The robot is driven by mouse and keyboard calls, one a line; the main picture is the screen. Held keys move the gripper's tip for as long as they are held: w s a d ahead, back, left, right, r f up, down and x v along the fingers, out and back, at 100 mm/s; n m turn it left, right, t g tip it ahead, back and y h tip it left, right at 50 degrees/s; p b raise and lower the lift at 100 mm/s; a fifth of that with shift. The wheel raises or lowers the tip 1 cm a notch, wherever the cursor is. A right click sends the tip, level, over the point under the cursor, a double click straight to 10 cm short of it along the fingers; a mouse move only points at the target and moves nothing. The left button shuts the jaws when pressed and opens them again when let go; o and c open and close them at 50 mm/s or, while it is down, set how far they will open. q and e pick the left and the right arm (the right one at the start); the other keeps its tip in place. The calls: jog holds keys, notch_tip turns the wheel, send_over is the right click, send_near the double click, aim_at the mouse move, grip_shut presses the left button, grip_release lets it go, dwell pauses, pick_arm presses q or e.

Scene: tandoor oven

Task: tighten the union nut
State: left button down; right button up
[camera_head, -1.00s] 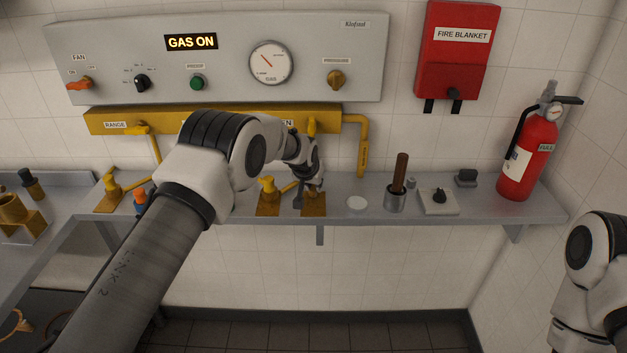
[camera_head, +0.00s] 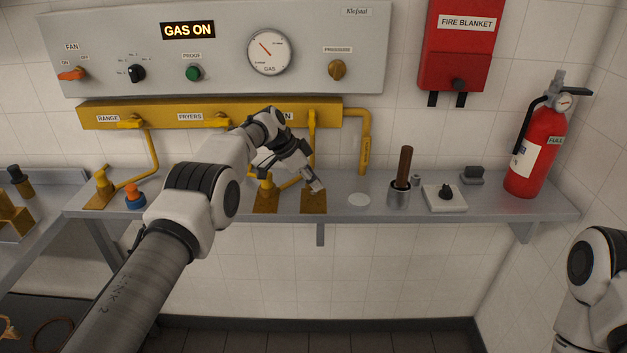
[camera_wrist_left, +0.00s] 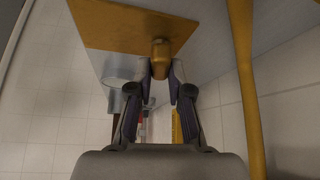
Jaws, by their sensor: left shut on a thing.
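My left arm reaches in from the left in the head view. Its gripper (camera_head: 313,184) is at the shelf, over the right-hand brass plate (camera_head: 314,205), tilted from upper left to lower right. In the left wrist view the two fingers (camera_wrist_left: 160,70) are closed on a small brass fitting, which looks like the union nut (camera_wrist_left: 160,48), in front of a brass plate (camera_wrist_left: 120,24). In the head view the gripper hides the nut. My right arm shows at the right edge, but its gripper is out of view.
A yellow gas pipe (camera_head: 311,145) comes down beside the gripper from the manifold (camera_head: 160,117). A second brass plate (camera_head: 266,204) is just left. A white disc (camera_head: 359,200), a holder (camera_head: 398,195) with a brown rod and a fire extinguisher (camera_head: 535,155) stand to the right.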

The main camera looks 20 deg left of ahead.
pick_arm(q)
jog(key=c, duration=1.1)
grip_release()
jog(key=shift+d+f, duration=0.1)
jog(key=shift+f, duration=0.1)
notch_tip(320, 180, up, 4)
jog(key=shift+f+p, duration=0.25)
jog(key=shift+p, duration=0.9)
jog(key=shift+s+f, duration=0.1)
notch_tip(320, 180, up, 7)
jog(key=p, duration=0.5)
